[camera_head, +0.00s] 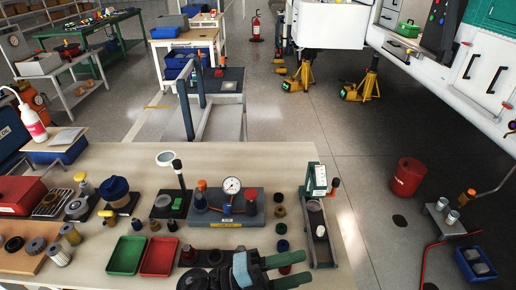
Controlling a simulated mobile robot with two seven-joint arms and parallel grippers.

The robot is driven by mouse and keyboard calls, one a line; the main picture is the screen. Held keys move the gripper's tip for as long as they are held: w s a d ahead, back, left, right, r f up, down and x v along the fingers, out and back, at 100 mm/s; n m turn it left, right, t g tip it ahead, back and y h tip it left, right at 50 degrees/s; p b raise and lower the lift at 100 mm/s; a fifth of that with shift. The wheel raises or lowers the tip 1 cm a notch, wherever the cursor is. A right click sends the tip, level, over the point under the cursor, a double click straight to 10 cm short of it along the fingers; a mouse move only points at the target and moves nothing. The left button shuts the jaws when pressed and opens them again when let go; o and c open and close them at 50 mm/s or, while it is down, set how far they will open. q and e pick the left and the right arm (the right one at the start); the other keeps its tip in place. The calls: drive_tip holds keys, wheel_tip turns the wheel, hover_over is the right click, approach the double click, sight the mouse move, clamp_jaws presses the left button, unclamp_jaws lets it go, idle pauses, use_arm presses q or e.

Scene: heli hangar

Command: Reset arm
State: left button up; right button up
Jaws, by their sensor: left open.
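My left gripper (307,268) is at the bottom of the head view, over the front edge of the workbench (345,235). It is dark with two green fingers pointing right. The fingers are apart, and I see nothing held between them. A small red item shows beyond or below the gap between them; I cannot tell how far below. The gripper and its wrist hide part of the bench's front. My right gripper is not in view.
A grey gauge block (228,208), a green tray (126,255), a red tray (159,256) and a narrow stand (318,225) are on the bench near the gripper. Small round parts lie between them. Open floor (375,215) is to the right, with a red canister (408,177).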

use_arm(q)
drive_tip(key=a+f+n+t+y, duration=1.15)
drive_tip(key=a+n+t, duration=0.2)
drive_tip(key=n, duration=0.75)
drive_tip(key=s+a+f+n+g+y+p, duration=0.1)
drive_tip(key=s+a+f+n+g+y, duration=0.6)
drive_tip(key=s+a+f, duration=0.6)
drive_tip(key=s+f+n, duration=0.1)
drive_tip(key=s+f, duration=0.1)
drive_tip(key=s, duration=0.2)
drive_tip(key=shift+a, duration=0.25)
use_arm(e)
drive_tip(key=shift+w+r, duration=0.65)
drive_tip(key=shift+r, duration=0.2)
use_arm(q)
drive_tip(key=shift+g, duration=0.25)
